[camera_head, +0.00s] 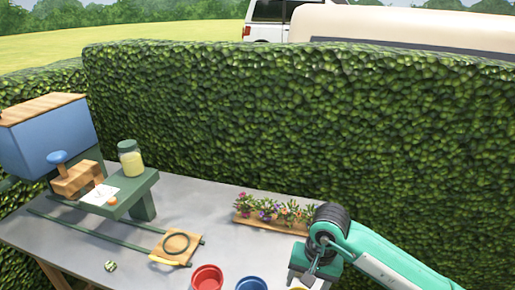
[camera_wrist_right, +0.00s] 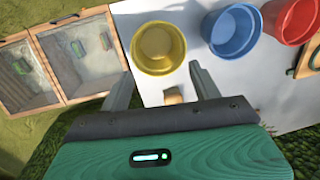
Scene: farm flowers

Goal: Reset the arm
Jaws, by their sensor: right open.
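My right arm (camera_head: 375,260) comes in from the right in the head view. Its gripper (camera_head: 309,276) is over the table's right part, in front of the flower tray. In the right wrist view the gripper (camera_wrist_right: 161,83) has its two fingers spread apart. A small tan piece (camera_wrist_right: 173,96) shows between them; I cannot tell its distance from the fingers. A yellow pot (camera_wrist_right: 158,48) lies just past the fingertips in that view. My left arm and gripper are not in view.
On the grey table (camera_head: 205,205) stand a red pot (camera_head: 207,279), a blue pot (camera_head: 251,284) and a wooden tray of flowers (camera_head: 270,225). A green stand (camera_head: 142,188) with a jar (camera_head: 130,158) is left. A hedge (camera_head: 300,120) stands behind. A glazed wooden frame (camera_wrist_right: 65,60) shows in the wrist view.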

